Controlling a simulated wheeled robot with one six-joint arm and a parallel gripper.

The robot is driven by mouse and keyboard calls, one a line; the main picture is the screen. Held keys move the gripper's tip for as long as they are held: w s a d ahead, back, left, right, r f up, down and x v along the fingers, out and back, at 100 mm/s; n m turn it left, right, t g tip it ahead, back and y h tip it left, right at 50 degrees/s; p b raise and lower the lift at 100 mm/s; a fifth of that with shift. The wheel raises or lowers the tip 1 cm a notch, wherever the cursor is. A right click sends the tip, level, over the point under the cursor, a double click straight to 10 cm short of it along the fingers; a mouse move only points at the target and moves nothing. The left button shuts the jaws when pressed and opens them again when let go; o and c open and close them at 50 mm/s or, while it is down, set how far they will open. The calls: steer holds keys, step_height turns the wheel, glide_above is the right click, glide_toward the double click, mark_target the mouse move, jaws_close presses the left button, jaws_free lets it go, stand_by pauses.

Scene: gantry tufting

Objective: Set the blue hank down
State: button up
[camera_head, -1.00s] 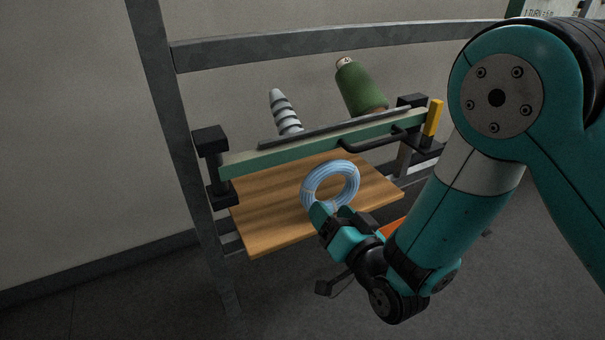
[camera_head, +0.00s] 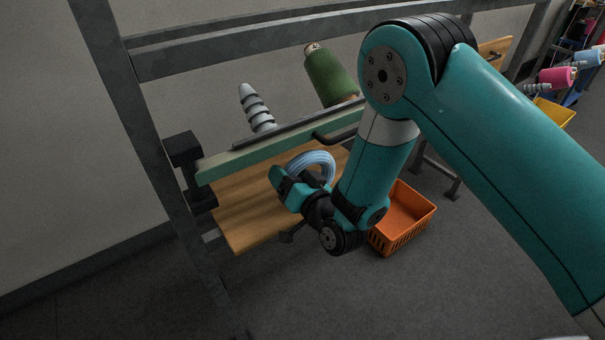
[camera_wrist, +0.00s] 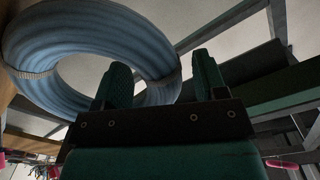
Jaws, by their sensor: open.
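The blue hank (camera_head: 318,160) is a ring of pale blue strands at the wooden shelf (camera_head: 238,210). In the head view my gripper and forearm hide its lower part, so I cannot tell whether it rests on the wood. My gripper (camera_head: 291,180) is at the hank's near left side. In the wrist view the hank (camera_wrist: 52,40) fills the upper left, with thin bands around it. My gripper (camera_wrist: 160,82) is open there. The hank's right edge shows behind the left finger and in the gap; whether the fingers touch it is unclear.
A pale green rail (camera_head: 225,166) runs along the shelf's back. Behind it stand a grey striped cone (camera_head: 256,108) and a green spool (camera_head: 330,76). An orange crate (camera_head: 405,212) is on the floor at right. A grey post (camera_head: 125,110) bounds the left.

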steer(key=shift+a, duration=0.25)
steer(key=c, duration=1.1)
steer(key=shift+r, duration=0.2)
